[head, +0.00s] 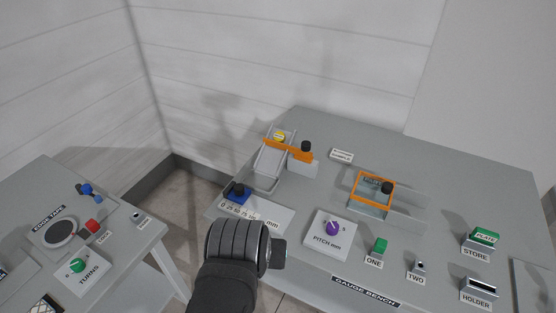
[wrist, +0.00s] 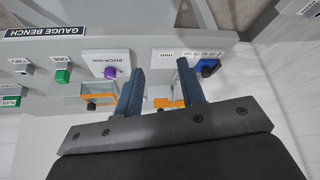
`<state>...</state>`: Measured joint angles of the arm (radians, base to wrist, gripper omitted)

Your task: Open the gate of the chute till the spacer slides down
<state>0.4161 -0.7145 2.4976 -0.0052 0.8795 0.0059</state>
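The chute (head: 267,159) is a pale sloping trough at the back left of the gauge bench. A yellow spacer (head: 279,135) sits at its upper end. The orange gate (head: 287,149) lies across the trough just below the spacer and carries a black knob (head: 305,147) at its right. My gripper (wrist: 162,88) is open, with two blue-grey fingers apart and nothing between them.
A blue block (head: 237,191) with a black knob stands by the mm scale at the chute's lower end. Right of the chute are an orange frame (head: 358,187) with a black knob and a purple dial (head: 333,228). A green block (head: 380,245) stands near the front edge.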

